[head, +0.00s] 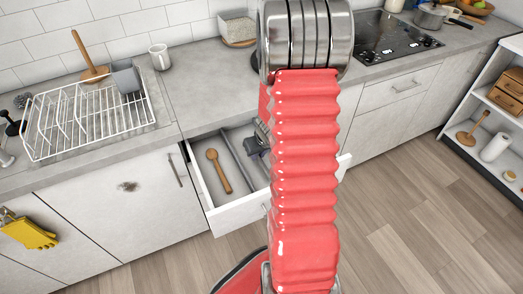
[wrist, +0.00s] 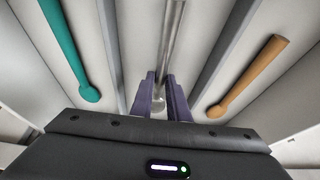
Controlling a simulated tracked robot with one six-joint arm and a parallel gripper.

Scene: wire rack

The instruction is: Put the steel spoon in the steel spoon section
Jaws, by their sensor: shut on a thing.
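The steel spoon (wrist: 171,45) shows in the wrist view between the two purple fingers of my gripper (wrist: 161,88), which is shut on it. Its shaft points away along the drawer's middle section, between two grey dividers; whether it touches the drawer floor I cannot tell. A teal spoon (wrist: 70,52) lies in the section to the left and a wooden spoon (wrist: 249,76) in the section to the right. In the head view my gripper (head: 256,147) is at the open drawer (head: 238,216), partly hidden by my red arm. The steel spoon cannot be made out there.
The wooden spoon also shows in the head view (head: 219,171), beside a divider (head: 237,163). A shelf unit stands at right; the floor between is clear.

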